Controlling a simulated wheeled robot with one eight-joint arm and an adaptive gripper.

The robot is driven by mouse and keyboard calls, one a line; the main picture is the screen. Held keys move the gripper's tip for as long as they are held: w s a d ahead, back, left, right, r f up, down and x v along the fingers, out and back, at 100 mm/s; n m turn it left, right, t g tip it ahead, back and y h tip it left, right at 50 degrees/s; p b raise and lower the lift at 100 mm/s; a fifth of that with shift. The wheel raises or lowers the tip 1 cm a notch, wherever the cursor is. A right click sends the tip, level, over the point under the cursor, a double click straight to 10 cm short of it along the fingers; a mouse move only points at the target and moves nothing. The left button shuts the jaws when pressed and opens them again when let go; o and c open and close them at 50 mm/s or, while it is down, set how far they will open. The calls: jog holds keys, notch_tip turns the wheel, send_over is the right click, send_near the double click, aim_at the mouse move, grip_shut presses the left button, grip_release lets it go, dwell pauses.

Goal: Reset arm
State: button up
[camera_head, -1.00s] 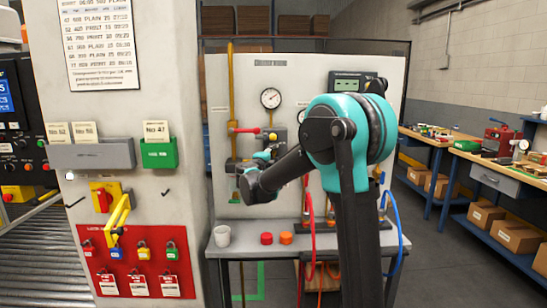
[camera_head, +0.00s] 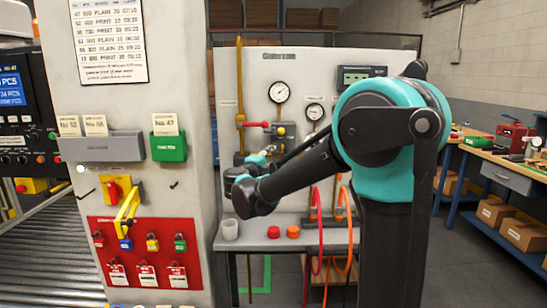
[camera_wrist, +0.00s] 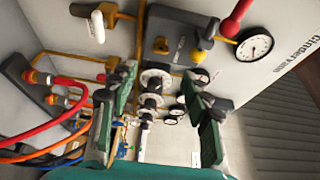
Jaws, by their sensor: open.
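My arm, teal and black, fills the right half of the head view and bends left in front of the grey gauge panel (camera_head: 300,70). Its gripper end is mostly hidden behind the forearm in the head view. In the wrist view my gripper (camera_wrist: 160,100) shows two dark green-padded fingers spread wide apart. Nothing is between them. Behind the fingers are the panel's brass pipes, a row of round fittings (camera_wrist: 155,80) and a gauge (camera_wrist: 255,46). I cannot tell how far the fingertips are from these fittings.
Red and orange hoses (camera_head: 318,240) hang near my arm. A pillar with a red lock board (camera_head: 150,255) stands left. Workbenches (camera_head: 490,160) stand right.

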jog(key=shift+s, duration=0.1)
jog(key=s+f+n+g+y, duration=0.1)
jog(key=s+f+n+y, duration=0.5)
jog(key=n, duration=0.4)
jog(key=s+f+n+g+y, duration=0.1)
jog(key=s+f+n+y, duration=0.35)
jog(key=n+y, duration=0.45)
jog(key=s+d+f+n+g+h, duration=0.2)
jog(key=s+d+f+g, duration=0.3)
jog(key=s+f, duration=0.5)
jog(key=s+d+f+n+g+h, duration=0.2)
jog(key=s+d+f+g+h, duration=0.3)
jog(key=s+d+f, duration=0.5)
jog(key=s+f, duration=0.1)
jog(key=s, duration=0.3)
jog(key=shift+d+f, duration=0.15)
jog(key=shift+f, duration=0.15)
